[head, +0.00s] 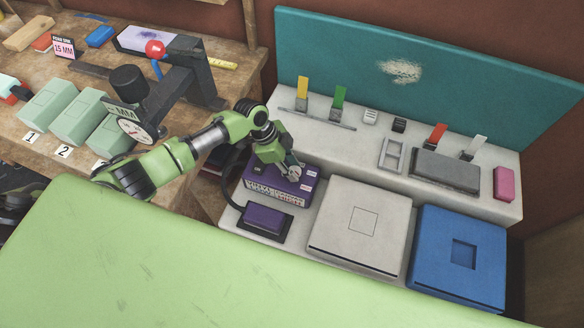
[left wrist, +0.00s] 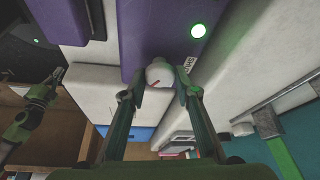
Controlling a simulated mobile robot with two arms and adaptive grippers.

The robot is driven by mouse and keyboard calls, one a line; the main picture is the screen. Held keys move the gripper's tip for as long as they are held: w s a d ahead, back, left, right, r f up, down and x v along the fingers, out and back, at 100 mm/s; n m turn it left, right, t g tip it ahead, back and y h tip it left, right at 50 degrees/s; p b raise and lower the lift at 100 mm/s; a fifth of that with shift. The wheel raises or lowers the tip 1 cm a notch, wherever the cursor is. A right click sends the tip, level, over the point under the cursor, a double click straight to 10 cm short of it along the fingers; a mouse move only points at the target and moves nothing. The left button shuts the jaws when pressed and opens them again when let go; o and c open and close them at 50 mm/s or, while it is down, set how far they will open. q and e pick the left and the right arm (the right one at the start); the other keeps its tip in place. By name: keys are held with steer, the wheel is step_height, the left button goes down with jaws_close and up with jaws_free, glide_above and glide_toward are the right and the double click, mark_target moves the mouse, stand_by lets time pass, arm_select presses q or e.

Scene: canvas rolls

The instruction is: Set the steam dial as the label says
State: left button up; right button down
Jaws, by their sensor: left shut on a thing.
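The steam dial is a pale round knob with a red mark (left wrist: 160,72) on the purple steam box (head: 268,187). My left gripper (head: 291,168) reaches down to the box from above. In the left wrist view its two fingers are shut on the dial, one on each side. A green light (left wrist: 198,30) glows on the box near the dial. Small white labels are on the box top, and a printed label (head: 272,194) is on its front; I cannot read them surely. A green arm end (left wrist: 38,95), seemingly my right one, shows at the left wrist view's left; its jaws are unclear.
A purple pad (head: 264,222) sits in front of the box, with a white press block (head: 360,225) and a blue block (head: 460,255) to the right. Clips stand on the shelf behind. A dial gauge stand (head: 135,130) and green blocks (head: 75,115) are on the left wooden table.

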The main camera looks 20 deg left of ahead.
arm_select(q)
steer(key=shift+s+f, duration=0.1)
steer(key=o, duration=1.1)
steer(key=w+v, duration=0.1)
steer(key=v, duration=1.1)
steer(key=shift+s, duration=0.45)
